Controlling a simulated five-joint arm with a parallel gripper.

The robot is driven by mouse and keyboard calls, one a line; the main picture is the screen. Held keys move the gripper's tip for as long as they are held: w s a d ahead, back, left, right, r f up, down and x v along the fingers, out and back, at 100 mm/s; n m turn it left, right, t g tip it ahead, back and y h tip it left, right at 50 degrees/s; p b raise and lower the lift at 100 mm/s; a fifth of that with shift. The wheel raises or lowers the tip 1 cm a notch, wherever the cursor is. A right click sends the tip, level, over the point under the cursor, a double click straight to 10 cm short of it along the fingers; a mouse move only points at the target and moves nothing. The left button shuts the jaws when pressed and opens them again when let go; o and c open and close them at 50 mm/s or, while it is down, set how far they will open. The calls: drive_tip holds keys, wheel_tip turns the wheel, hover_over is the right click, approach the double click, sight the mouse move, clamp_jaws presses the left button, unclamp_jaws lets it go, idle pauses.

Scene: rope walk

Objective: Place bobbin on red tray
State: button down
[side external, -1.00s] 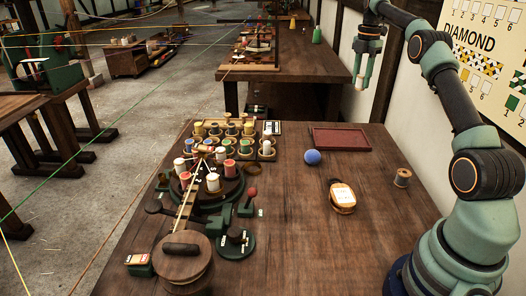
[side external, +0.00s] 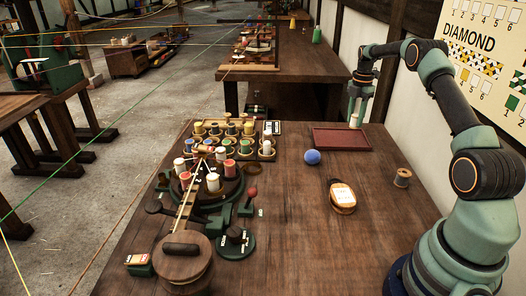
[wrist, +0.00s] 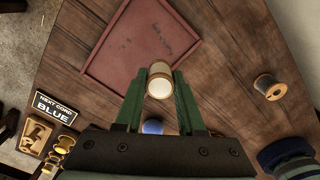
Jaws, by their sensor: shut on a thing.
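A white bobbin (side external: 354,121) with pale wooden ends is held in my gripper (side external: 356,108). In the wrist view the bobbin (wrist: 159,80) sits between the two green fingers of my gripper (wrist: 160,75), its round end toward the camera. The red tray (side external: 341,139) lies flat and empty on the table's far part. In the side view the bobbin shows at the tray's back right edge. In the wrist view it overlaps a corner of the tray (wrist: 138,45). I cannot tell its exact height above the tray.
A blue ball (side external: 312,157) lies just left of the tray, nearer the camera. A rack of several bobbins (side external: 235,130) stands at the left.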

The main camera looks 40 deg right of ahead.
drive_tip(key=shift+f, duration=3.05)
drive_tip(key=shift+f, duration=0.1)
drive_tip(key=c, duration=0.5)
unclamp_jaws()
